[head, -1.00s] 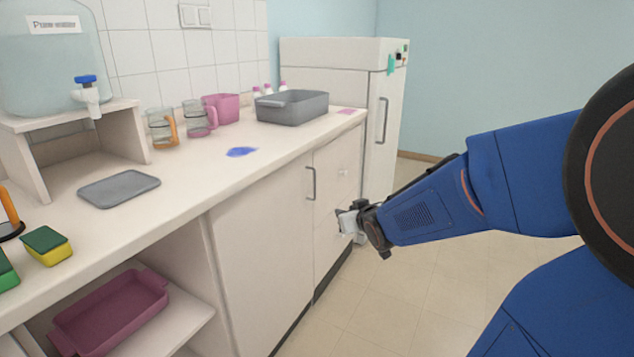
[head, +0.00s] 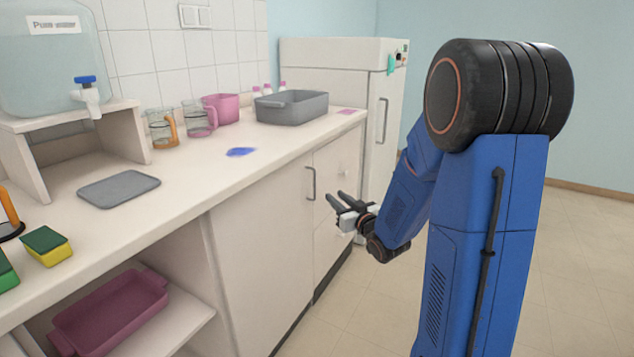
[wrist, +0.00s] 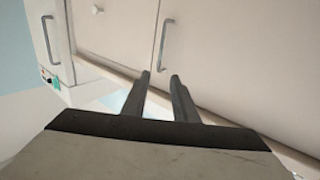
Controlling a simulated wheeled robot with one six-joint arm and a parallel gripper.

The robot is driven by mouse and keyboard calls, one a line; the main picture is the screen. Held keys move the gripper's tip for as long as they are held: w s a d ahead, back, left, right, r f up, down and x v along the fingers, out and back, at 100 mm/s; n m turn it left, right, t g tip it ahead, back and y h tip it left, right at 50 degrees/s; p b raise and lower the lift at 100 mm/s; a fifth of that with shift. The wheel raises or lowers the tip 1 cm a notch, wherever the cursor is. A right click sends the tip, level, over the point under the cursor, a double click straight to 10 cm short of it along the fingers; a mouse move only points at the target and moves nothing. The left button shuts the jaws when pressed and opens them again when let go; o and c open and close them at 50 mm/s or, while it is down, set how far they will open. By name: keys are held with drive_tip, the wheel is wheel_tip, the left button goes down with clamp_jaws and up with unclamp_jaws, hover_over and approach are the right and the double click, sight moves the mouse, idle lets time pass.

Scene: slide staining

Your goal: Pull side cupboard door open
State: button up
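The side cupboard door (head: 262,240) is a pale flat panel under the counter, and it is shut. Its grey vertical bar handle (head: 311,184) is near its upper right edge. My gripper (head: 335,200) is in front of the cabinet, a little right of and below the handle. Its two dark fingers are apart and empty, and they also show in the wrist view (wrist: 160,76). No contact with the door shows.
Drawer fronts (head: 338,170) are right of the door, and a white fridge (head: 350,58) with its own handle stands beyond. The counter (head: 195,180) carries a grey basin (head: 292,107), mugs and a grey mat. An open shelf at left holds a pink tray (head: 110,312). The floor in front is clear.

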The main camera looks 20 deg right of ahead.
drive_tip(key=w+a, duration=0.1)
drive_tip(key=w, duration=1.3)
drive_tip(key=shift+w, duration=0.35)
clamp_jaws()
idle(0.8)
